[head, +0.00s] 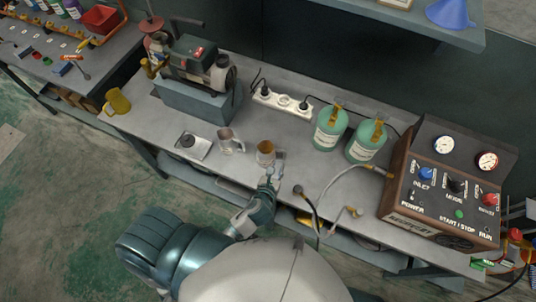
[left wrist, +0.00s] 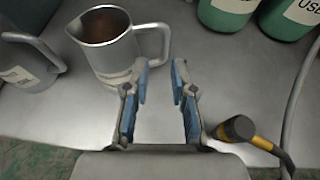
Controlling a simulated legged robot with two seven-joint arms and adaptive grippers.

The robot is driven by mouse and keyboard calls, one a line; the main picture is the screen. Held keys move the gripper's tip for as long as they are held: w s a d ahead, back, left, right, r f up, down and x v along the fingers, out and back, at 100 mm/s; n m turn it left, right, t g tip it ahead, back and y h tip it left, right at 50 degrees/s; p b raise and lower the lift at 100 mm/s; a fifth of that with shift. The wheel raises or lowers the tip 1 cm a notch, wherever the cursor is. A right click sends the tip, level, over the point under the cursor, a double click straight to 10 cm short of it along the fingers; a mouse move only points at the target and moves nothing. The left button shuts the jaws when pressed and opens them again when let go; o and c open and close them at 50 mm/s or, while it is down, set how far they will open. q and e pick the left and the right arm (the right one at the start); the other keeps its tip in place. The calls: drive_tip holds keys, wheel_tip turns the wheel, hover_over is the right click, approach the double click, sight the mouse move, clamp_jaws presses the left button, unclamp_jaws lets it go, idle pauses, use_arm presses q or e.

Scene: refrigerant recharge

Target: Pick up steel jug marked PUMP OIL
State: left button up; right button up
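Two steel jugs stand upright on the grey bench. The nearer jug (head: 265,153) holds brown liquid; in the left wrist view this jug (left wrist: 108,52) has its handle toward the right. The other jug (head: 228,143) stands to its left; in the left wrist view this second jug (left wrist: 22,70) is cut by the left edge and bears a white label. I cannot read the marking on either. My left gripper (head: 275,171) is at the bench's front edge, just in front of the nearer jug. In the left wrist view my left gripper (left wrist: 160,88) is open and empty. My right gripper is out of view.
A hose with a yellow-and-black end (left wrist: 238,129) lies right of my left gripper. Green canisters (head: 329,128) and a control box (head: 447,200) stand farther right. A scale (head: 192,146) and a pump (head: 196,80) are at left. A power strip (head: 283,102) lies behind the jugs.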

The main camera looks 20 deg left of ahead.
sight(284, 155)
use_arm(q)
drive_tip(key=x, duration=0.3)
drive_tip(key=shift+w+d+f, duration=0.15)
drive_tip(key=shift+w+d, duration=0.25)
drive_tip(key=x, duration=0.5)
drive_tip(key=shift+s, duration=0.15)
clamp_jaws()
